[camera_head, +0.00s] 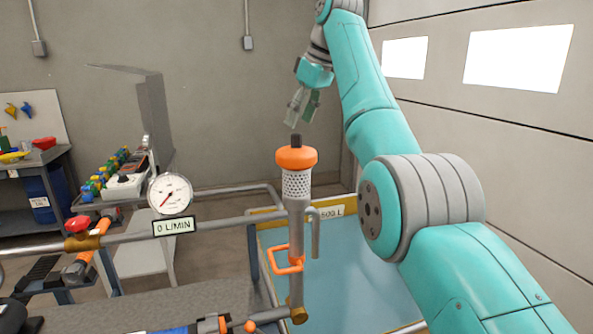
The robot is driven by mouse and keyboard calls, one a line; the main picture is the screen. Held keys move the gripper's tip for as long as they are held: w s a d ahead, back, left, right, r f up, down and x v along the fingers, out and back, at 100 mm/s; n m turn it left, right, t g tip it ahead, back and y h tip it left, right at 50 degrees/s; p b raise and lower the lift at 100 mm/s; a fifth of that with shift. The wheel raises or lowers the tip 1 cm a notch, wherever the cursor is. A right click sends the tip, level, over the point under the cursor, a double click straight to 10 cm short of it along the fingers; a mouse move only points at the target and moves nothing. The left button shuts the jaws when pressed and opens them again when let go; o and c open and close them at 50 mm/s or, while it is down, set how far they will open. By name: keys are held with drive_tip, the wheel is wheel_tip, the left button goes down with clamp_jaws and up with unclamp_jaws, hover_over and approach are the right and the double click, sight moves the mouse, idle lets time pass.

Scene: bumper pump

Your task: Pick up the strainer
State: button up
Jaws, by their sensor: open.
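The strainer (296,184) appears to be the perforated metal cylinder under a round orange cap with a dark knob on top. It stands upright on a grey vertical pipe, near the middle of the view. My gripper (301,118) is open and empty, with its fingers pointing down. In the picture it is just above the dark knob, with a small gap between them. I cannot tell how far apart they are in depth. The strainer's lower end is not clearly set off from the pipe.
A gauge (170,194) and a "0 L/MIN" sign (174,226) sit on the horizontal pipe at left. A hooked grey pipe (315,232) and a blue "500 L" tank (350,270) are close at right.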

sight(296, 133)
drive_tip(key=shift+d+x, duration=0.1)
drive_tip(key=shift+x, duration=1.2)
drive_tip(key=shift+d+x, duration=0.15)
drive_tip(key=shift+x, duration=1.15)
clamp_jaws()
